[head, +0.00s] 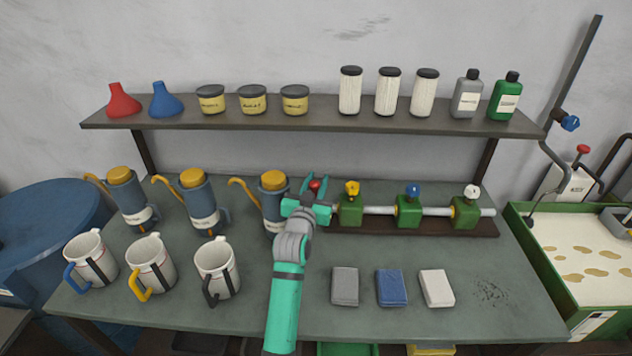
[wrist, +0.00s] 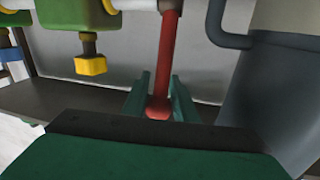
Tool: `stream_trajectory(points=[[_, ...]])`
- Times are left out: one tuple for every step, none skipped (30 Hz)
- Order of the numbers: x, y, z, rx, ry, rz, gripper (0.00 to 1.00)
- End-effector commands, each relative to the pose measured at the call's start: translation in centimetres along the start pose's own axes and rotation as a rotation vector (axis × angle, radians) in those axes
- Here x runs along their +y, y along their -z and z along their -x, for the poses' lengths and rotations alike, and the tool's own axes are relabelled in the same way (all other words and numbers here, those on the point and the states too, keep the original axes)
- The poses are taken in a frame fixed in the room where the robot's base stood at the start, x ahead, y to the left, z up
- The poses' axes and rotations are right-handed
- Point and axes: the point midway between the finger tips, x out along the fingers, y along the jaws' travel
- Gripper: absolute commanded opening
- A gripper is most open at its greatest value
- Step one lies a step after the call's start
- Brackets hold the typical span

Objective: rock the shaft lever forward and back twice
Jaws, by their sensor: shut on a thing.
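The shaft lever is a red rod (wrist: 169,60) with a rounded red knob (wrist: 158,108). In the head view its red knob (head: 315,185) shows between my fingers. My gripper (head: 315,184) is at the left end of the shaft and is shut on the lever's knob. In the wrist view the two green fingers (wrist: 158,98) stand on either side of the knob. The grey shaft (head: 437,211) runs right through several green blocks (head: 409,214) with yellow, blue and white knobs on top. The lever's base is hidden behind my gripper in the head view.
A blue-grey oil can (head: 273,206) stands close to the left of my gripper, with more cans beyond. Jugs (head: 216,272) stand at the front left. Grey, blue and white blocks (head: 391,288) lie in front of the shaft. A shelf (head: 330,122) with containers runs behind.

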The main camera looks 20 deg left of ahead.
Motion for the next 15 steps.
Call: stream_trajectory(points=[[0.50, -0.12, -0.04, -0.003, -0.007, 0.001, 0.00], [0.53, -0.11, -0.05, -0.003, -0.008, 0.000, 0.00], [0.57, -0.12, -0.06, -0.003, -0.008, 0.000, 0.00], [0.61, -0.11, -0.06, -0.003, -0.009, 0.000, 0.00], [0.64, -0.11, -0.07, -0.003, -0.009, 0.001, 0.00], [0.66, -0.12, -0.08, -0.003, -0.009, 0.001, 0.00], [0.66, -0.13, -0.08, -0.003, -0.009, 0.001, 0.00], [0.65, -0.13, -0.08, -0.003, -0.009, 0.001, 0.00], [0.64, -0.14, -0.07, -0.003, -0.009, 0.001, 0.00], [0.62, -0.15, -0.07, -0.003, -0.009, 0.001, 0.00], [0.60, -0.16, -0.06, -0.003, -0.009, 0.001, 0.00], [0.57, -0.16, -0.05, -0.004, -0.009, 0.001, 0.00], [0.55, -0.17, -0.05, -0.004, -0.008, 0.001, 0.31], [0.54, -0.17, -0.04, -0.004, -0.008, 0.000, 0.33], [0.47, -0.17, -0.03, -0.004, -0.007, 0.000, 0.33]])
